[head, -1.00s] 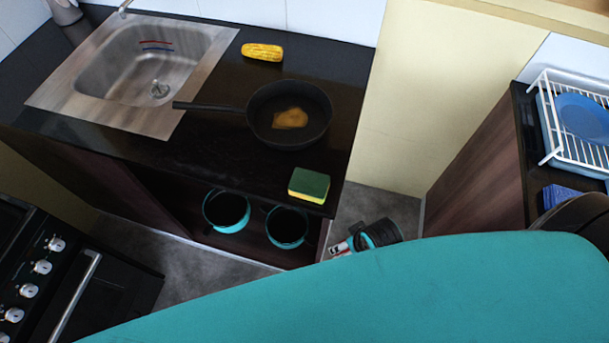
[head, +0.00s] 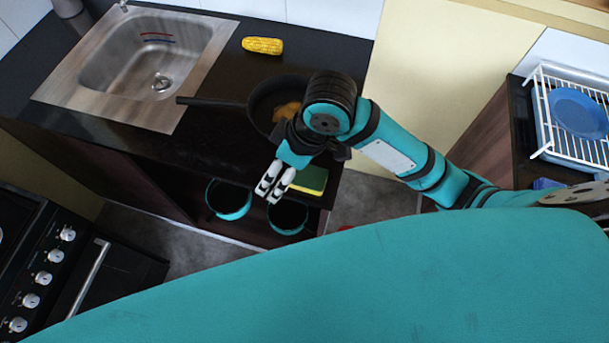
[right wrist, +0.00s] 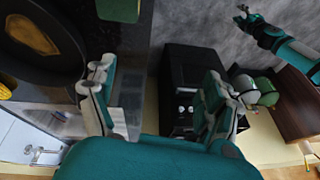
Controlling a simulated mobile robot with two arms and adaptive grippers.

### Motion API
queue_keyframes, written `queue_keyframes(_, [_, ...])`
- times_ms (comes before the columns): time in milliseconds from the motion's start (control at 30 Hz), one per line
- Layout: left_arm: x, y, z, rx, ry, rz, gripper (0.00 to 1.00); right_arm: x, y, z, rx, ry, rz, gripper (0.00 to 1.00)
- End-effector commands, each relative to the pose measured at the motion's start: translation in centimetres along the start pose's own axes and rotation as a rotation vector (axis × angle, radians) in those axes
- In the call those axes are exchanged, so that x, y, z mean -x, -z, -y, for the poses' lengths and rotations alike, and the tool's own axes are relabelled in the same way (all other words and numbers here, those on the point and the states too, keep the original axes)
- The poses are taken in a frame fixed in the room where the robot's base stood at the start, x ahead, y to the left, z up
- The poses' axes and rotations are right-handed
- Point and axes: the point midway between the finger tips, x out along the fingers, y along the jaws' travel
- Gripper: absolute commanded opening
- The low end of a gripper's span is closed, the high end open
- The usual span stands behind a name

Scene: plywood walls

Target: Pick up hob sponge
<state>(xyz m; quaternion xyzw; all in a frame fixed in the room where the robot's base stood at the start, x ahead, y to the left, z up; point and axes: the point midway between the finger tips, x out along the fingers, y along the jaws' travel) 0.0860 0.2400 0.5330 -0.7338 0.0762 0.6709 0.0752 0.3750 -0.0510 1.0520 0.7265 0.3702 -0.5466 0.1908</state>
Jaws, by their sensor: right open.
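A green and yellow sponge (head: 312,181) lies near the front right corner of the black counter, below the pan. My right gripper (head: 270,190) is open and empty, just left of the sponge in the head view, above the counter's front edge. Its wrist partly covers the sponge's upper left side. In the right wrist view, the sponge's green face (right wrist: 118,10) shows at the top edge, outside and beyond the open fingers. A teal arm with a small gripper (right wrist: 243,12), seemingly my left, shows at the top right of that view; its jaws are too small to judge.
A black pan (head: 262,100) with food stands behind my right wrist. A corn cob (head: 262,46) and a sink (head: 150,70) are farther back. Two pots (head: 229,200) sit on the shelf below. A stove (head: 60,270) is at left, a dish rack (head: 570,150) at right.

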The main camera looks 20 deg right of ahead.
Motion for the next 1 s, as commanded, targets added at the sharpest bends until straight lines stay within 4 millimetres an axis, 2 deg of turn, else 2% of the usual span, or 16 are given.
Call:
queue_keyframes(67, [0.0,0.0,0.0,0.001,0.001,0.000,0.40,1.4,0.4,-1.2,0.062,-0.025,0.071,0.85])
queue_keyframes(300, [0.0,0.0,0.1,0.001,0.001,0.000,0.40,5.2,-0.5,-4.6,0.121,-0.086,0.276,0.85])
queue_keyframes(500, [0.1,0.0,0.1,0.001,0.001,0.000,0.40,6.5,-1.0,-5.8,0.117,-0.108,0.345,0.85])
queue_keyframes(667, [0.5,0.1,0.1,0.000,0.001,0.000,0.40,4.6,-1.7,-5.9,0.115,-0.107,0.355,0.85])
queue_keyframes(1000, [1.9,0.3,-0.1,-0.001,-0.001,-0.001,0.40,-2.2,-3.9,-6.8,0.116,-0.108,0.353,0.85])
